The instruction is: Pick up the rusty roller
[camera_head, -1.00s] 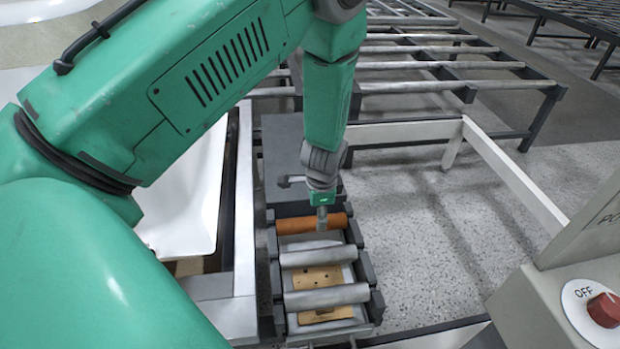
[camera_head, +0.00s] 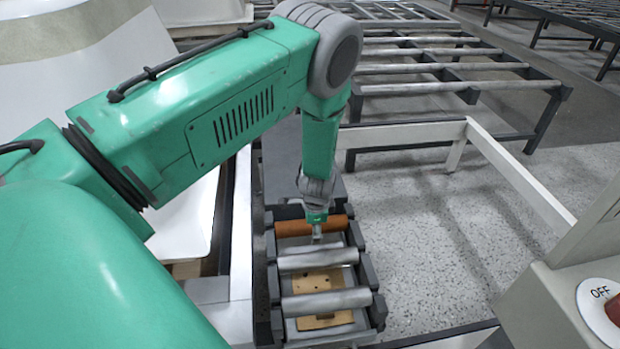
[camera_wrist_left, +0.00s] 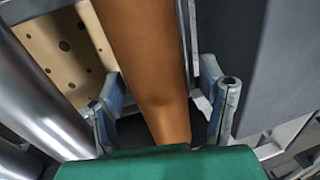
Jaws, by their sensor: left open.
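The rusty roller (camera_head: 338,223) is an orange-brown cylinder lying across the far end of a short roller frame in the head view. It also runs down the middle of the left wrist view (camera_wrist_left: 150,60). My left gripper (camera_head: 316,235) points down at the roller, covering part of its middle in the head view. In the wrist view its two fingers (camera_wrist_left: 165,105) are spread apart, one on each side of the roller, with visible space beside it. Contact cannot be told. My right gripper is not in view.
Grey rollers (camera_head: 325,301) lie nearer in the same frame, above a perforated tan board (camera_head: 318,282). A dark grey box (camera_head: 280,170) stands behind the frame. White tub shells are at left. An OFF switch panel (camera_head: 570,300) is at right, with open speckled floor (camera_head: 440,220) between.

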